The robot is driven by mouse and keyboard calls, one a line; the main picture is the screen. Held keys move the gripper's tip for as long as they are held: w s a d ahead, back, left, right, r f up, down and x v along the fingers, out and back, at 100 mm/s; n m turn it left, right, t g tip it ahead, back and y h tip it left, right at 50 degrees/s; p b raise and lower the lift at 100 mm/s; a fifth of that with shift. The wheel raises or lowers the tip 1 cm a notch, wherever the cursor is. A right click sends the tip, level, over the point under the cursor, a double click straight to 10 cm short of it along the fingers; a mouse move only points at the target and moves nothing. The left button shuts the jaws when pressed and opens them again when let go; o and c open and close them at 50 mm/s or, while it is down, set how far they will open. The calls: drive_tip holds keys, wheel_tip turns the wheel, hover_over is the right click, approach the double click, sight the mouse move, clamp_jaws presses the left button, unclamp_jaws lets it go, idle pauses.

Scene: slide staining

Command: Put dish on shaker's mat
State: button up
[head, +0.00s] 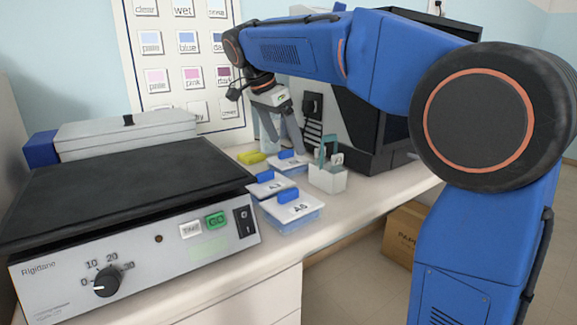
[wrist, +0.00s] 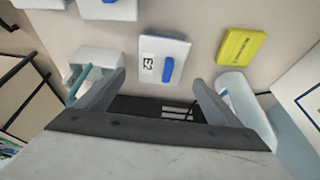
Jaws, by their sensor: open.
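The shaker (head: 130,225) stands at the left in the head view, with a bare black mat (head: 120,190) on top. Several lidded dishes with blue handles stand on the bench to its right: a front one marked A5 (head: 300,212), a middle one (head: 262,189) and a back one (head: 288,170). My gripper (head: 285,148) is open and empty, pointing down above the back dish. In the wrist view, a white-lidded dish (wrist: 150,48) with a blue handle lies just beyond the open fingers (wrist: 158,80), apart from them.
A yellow block (head: 251,157) lies left of the back dish. A white holder with a teal handle (head: 328,180) stands to the right. A black cabinet (head: 390,140) is behind. A lidded grey box (head: 125,132) stands behind the shaker. The bench's front edge is close to the A5 dish.

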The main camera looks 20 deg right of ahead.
sight(291, 158)
drive_tip(key=shift+a+x, duration=0.15)
drive_tip(key=shift+x, duration=1.2)
drive_tip(key=shift+a+x, duration=0.15)
drive_tip(key=shift+x, duration=1.2)
drive_tip(key=shift+f, duration=0.1)
drive_tip(key=c, duration=1.4)
wheel_tip(291, 158, up, 10)
drive_tip(key=shift+r, duration=0.1)
